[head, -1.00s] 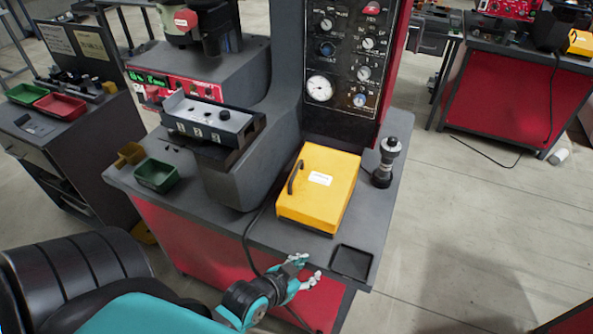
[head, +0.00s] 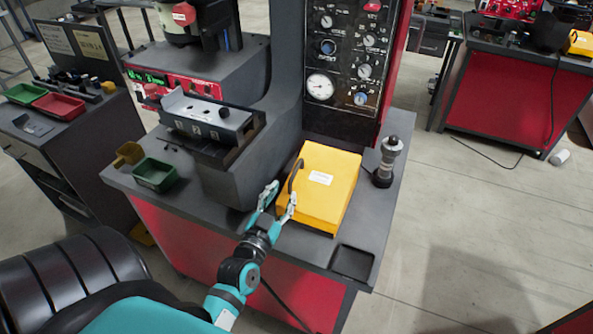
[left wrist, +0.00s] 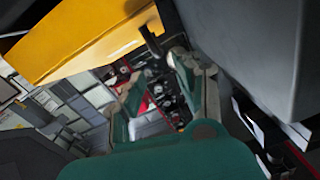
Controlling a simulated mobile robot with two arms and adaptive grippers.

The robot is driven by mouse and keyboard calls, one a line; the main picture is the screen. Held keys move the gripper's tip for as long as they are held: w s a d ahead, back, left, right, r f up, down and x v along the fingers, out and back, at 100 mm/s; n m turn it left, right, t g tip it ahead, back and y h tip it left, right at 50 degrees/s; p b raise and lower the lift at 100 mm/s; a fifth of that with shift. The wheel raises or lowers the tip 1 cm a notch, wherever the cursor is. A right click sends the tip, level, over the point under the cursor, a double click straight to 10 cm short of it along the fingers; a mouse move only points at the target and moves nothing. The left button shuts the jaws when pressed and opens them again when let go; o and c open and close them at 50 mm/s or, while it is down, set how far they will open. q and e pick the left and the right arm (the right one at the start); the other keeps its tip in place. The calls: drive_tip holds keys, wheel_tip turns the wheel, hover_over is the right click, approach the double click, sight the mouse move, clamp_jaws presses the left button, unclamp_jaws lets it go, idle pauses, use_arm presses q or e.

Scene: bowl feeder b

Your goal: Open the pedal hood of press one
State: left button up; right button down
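The yellow pedal hood (head: 322,192) sits closed on the dark bench of the press, with a white label on top. Its black handle (head: 296,176) is on the hood's left side. My left gripper (head: 281,191) is open and empty at the hood's front left corner, its fingertips close to the handle's lower end. In the left wrist view the hood (left wrist: 90,35) fills the upper left, and the handle (left wrist: 151,40) shows just beyond the open fingers (left wrist: 155,75). Whether a finger touches the handle I cannot tell. My right gripper is out of view.
The grey press column (head: 235,178) stands just left of the gripper. A black-and-chrome post (head: 386,163) stands right of the hood. A shallow black tray (head: 353,262) lies at the bench's front right corner. A green bin (head: 154,174) is at the left.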

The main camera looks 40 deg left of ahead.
sight(292, 176)
use_arm(q)
drive_tip(key=b+x, duration=0.2)
drive_tip(key=x, duration=0.8)
drive_tip(key=shift+w, duration=0.15)
clamp_jaws()
